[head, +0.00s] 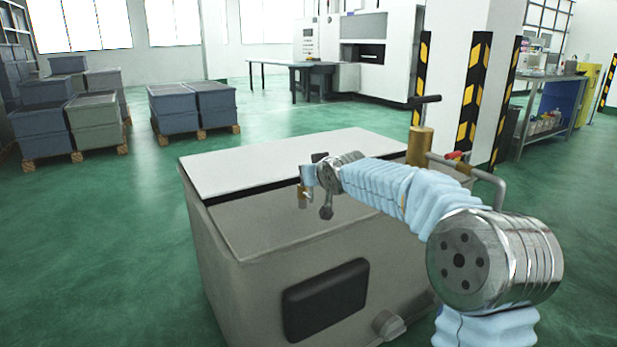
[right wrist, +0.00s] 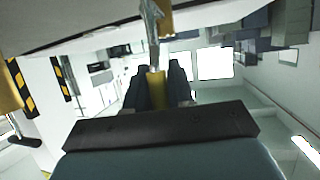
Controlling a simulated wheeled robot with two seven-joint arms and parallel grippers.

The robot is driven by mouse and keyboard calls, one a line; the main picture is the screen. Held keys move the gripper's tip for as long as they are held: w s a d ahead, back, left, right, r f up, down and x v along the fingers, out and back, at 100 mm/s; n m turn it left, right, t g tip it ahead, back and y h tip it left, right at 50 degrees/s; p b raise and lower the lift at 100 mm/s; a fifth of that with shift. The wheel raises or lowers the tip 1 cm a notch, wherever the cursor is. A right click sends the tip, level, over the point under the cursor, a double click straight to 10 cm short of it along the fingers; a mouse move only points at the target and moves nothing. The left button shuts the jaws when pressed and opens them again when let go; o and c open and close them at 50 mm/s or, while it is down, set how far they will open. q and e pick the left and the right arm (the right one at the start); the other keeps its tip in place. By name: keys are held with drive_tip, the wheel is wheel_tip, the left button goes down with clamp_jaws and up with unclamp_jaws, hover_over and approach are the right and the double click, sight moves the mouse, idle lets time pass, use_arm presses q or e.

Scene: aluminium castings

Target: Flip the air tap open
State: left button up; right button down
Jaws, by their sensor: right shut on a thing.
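The air tap shows in the right wrist view as a brass body (right wrist: 166,18) with a silver stem (right wrist: 152,22) and a yellow lever (right wrist: 157,84). The tank edge is just above it in that picture. My right gripper (right wrist: 162,90) has its two dark fingers on either side of the yellow lever and is shut on it. In the head view my right gripper (head: 304,192) is small and partly hidden by its own wrist, over the grey tank (head: 235,240). A small brass piece shows there, but the tap's lever cannot be made out. My left gripper is in neither view.
The tank has a pale lid (head: 250,160) at its back. A brass post (head: 420,147) with a black T-handle and a bent grey pipe (head: 485,175) stand at its right, close behind my right arm. Stacked bins (head: 195,105) stand far back; the green floor at left is clear.

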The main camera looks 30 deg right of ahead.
drive_tip(key=shift+a+f, duration=0.1)
idle(0.3)
drive_tip(key=c, duration=1.1)
unclamp_jaws()
drive_tip(key=b+v, duration=0.4)
drive_tip(key=v, duration=1)
drive_tip(key=shift+f, duration=0.15)
